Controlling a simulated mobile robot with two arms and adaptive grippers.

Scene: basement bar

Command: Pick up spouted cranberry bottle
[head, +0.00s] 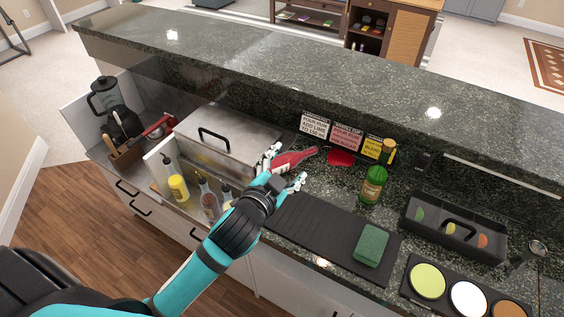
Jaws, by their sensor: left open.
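A red bottle (292,159) with a white label, which looks like the cranberry bottle, is at the middle of the lower counter, beside the steel bin. It slants strongly, with its narrow end toward the upper right; I cannot tell whether it lies on the counter or is tilted. My left gripper (286,168) is open at the bottle's lower left end. One finger is on the far side of the bottle and the other on the near side. The gripper hides part of the bottle's base, and I cannot tell whether the fingers touch it. My right gripper is not in view.
A lidded steel bin (228,138) stands left, above a bottle rack (160,165). A red flat item (340,158), small signs (346,138) and a green bottle (373,184) are to the right. A black mat (315,222) bears a green sponge (371,245). A raised ledge (300,65) runs behind.

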